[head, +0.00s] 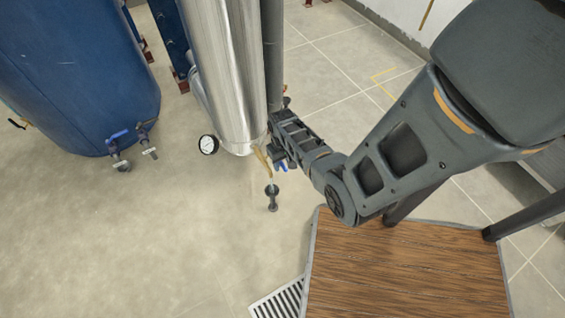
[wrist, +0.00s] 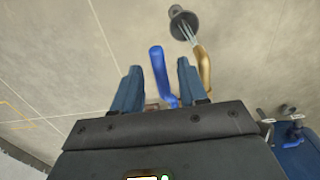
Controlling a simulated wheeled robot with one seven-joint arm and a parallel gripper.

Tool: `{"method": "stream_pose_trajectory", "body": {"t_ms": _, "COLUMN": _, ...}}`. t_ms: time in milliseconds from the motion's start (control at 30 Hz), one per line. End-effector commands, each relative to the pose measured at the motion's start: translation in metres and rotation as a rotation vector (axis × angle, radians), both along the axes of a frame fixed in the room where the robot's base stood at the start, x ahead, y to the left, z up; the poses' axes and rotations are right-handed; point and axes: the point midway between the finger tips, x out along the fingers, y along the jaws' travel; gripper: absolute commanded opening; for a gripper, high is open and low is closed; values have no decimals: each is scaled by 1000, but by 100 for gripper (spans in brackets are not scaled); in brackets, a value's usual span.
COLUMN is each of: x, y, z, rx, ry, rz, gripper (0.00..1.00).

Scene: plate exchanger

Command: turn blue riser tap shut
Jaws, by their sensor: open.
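The blue riser tap's lever (head: 283,167) shows low beside the silver insulated riser (head: 228,70) in the head view. A brass spout (head: 262,158) is next to it, above a small dark drain funnel (head: 272,190). In the wrist view the blue lever (wrist: 157,62) stands between the two fingers of my gripper (wrist: 160,72), which is open. I cannot tell whether a finger touches the lever. The spout (wrist: 203,72) is just right of the right finger, and a thin pale stream runs between it and the funnel (wrist: 183,24). The tap body is mostly hidden by my gripper.
A round gauge (head: 208,144) sits left of the riser. A large blue tank (head: 75,75) with other blue-handled taps (head: 118,136) stands at left. A wooden platform (head: 405,265) and a floor grate (head: 278,302) are in front. Floor at lower left is clear.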

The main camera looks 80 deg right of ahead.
Motion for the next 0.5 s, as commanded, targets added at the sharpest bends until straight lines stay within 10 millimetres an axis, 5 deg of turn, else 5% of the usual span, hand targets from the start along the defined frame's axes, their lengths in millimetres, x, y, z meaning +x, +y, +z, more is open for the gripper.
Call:
{"method": "stream_pose_trajectory", "body": {"t_ms": 233, "x": 0, "y": 0, "z": -1, "rx": 0, "ry": 0, "rz": 0, "gripper": 43}}
{"method": "stream_pose_trajectory", "body": {"t_ms": 500, "x": 0, "y": 0, "z": -1, "rx": 0, "ry": 0, "rz": 0, "gripper": 18}}
